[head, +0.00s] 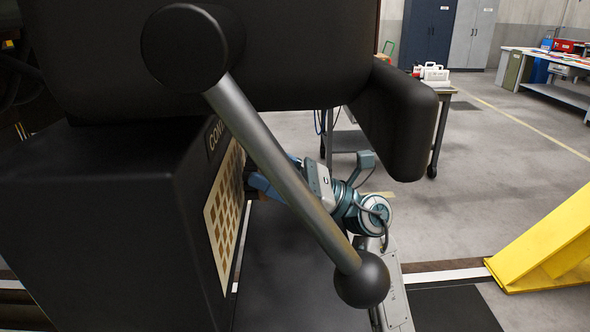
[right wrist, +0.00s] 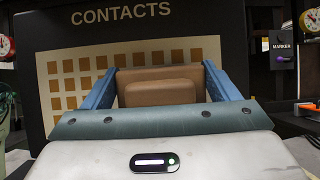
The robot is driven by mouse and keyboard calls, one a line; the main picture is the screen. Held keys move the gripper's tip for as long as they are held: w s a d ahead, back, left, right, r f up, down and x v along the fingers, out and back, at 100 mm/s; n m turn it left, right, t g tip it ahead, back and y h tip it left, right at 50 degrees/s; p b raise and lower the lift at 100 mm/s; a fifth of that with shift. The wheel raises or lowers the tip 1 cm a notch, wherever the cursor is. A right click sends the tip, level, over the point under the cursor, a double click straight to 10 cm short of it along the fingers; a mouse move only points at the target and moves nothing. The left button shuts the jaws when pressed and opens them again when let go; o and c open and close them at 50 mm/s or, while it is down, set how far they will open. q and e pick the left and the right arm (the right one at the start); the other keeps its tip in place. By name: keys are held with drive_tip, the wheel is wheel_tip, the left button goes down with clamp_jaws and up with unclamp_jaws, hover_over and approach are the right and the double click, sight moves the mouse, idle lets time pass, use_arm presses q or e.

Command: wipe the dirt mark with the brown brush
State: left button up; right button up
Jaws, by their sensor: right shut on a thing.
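My right gripper (head: 258,184) reaches in from the right, partly hidden behind a dark lever, with its blue fingers close to the contacts panel. In the right wrist view the right gripper (right wrist: 158,90) is shut on the brown brush (right wrist: 158,92), a block held between the two blue fingers. The brush is in front of the cream plate with brown squares (right wrist: 68,75) under the word CONTACTS; I cannot tell whether it touches. The same plate (head: 221,218) shows edge-on in the head view. I cannot make out a dirt mark. My left gripper is not in view.
A thick lever (head: 280,165) with a ball knob (head: 362,280) crosses in front of my right arm. A large black box (head: 90,230) fills the left. A yellow frame (head: 545,245) stands at right. A cart (head: 440,92) and open floor lie behind.

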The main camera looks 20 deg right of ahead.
drive_tip(key=shift+w+r, duration=0.25)
drive_tip(key=shift+w, duration=0.1)
drive_tip(key=shift+w+r+b, duration=0.15)
drive_tip(key=shift+w+b, duration=0.45)
drive_tip(key=shift+w, duration=0.25)
